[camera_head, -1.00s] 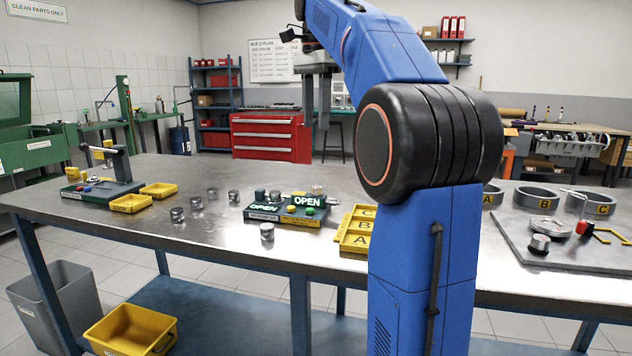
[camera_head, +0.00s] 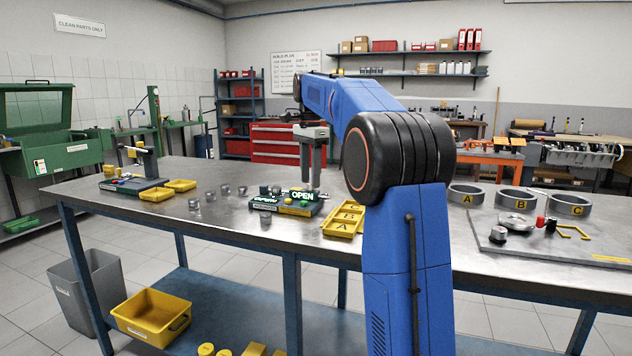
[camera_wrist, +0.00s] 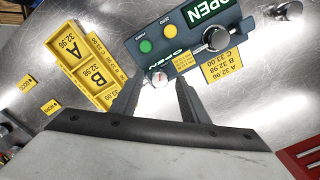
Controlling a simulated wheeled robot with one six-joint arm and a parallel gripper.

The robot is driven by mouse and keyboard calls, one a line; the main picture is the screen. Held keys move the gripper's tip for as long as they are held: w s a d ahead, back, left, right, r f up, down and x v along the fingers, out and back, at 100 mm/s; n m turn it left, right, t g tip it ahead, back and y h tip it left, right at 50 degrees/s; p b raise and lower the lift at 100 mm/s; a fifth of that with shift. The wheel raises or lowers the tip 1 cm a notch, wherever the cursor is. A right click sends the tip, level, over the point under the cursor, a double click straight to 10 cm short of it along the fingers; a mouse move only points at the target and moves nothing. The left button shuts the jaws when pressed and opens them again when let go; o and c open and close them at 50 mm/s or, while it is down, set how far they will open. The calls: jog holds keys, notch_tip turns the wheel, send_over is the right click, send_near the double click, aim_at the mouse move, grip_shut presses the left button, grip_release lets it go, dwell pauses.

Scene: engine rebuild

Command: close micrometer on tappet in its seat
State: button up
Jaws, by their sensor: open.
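The micrometer unit, a dark green box (camera_head: 290,206) with lit OPEN signs, stands on the steel bench. In the wrist view the box (camera_wrist: 183,28) shows a green and a yellow button. A shiny round metal piece (camera_wrist: 215,39) sits at its side; I cannot tell if it is the tappet in the seat. A small silver round part with a red mark (camera_wrist: 158,79) lies between my fingertips in that view. My gripper (camera_head: 312,190) points down over the unit's right end. In the wrist view the gripper (camera_wrist: 157,88) is open; contact cannot be told.
Yellow lettered trays (camera_head: 343,222) lie right of the unit, seen also in the wrist view (camera_wrist: 87,62). Several loose metal cylinders (camera_head: 211,195) stand left of it.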

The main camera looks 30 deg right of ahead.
jog(key=shift+f, duration=0.5)
grip_shut()
